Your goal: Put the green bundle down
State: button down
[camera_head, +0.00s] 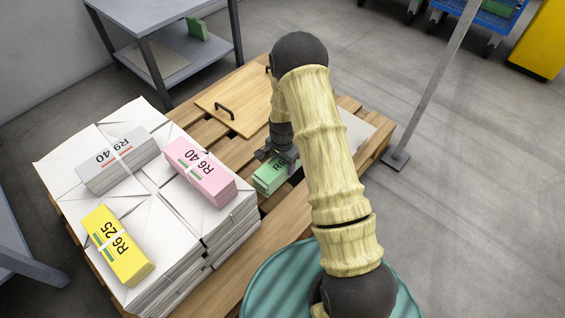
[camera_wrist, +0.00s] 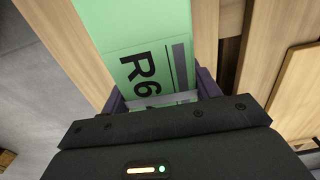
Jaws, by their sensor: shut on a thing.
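The green bundle (camera_head: 270,176) is a small block of paper with a printed label. In the head view it is at the pallet's middle, right of the white stacks, partly hidden by my gripper and arm. My gripper (camera_head: 284,154) is shut on one end of it. In the wrist view the green bundle (camera_wrist: 135,40) stretches away from my gripper (camera_wrist: 163,97), with dark fingers on both sides. Wooden slats lie below and beside it. I cannot tell whether the bundle touches the wood.
White paper stacks (camera_head: 148,208) fill the pallet's left part, with grey (camera_head: 118,160), pink (camera_head: 200,172) and yellow (camera_head: 117,245) bundles on top. A wooden board (camera_head: 238,102) with handles lies behind my gripper. A grey metal table (camera_head: 160,50) stands behind the pallet (camera_head: 235,265).

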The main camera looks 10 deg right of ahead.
notch_tip(320, 180, down, 4)
jog(key=shift+r+b, duration=0.2)
jog(key=shift+b, duration=0.85)
jog(key=shift+r, duration=0.1)
jog(key=shift+c, duration=1.9)
grip_release()
notch_tip(320, 180, up, 12)
jog(key=p, duration=0.8)
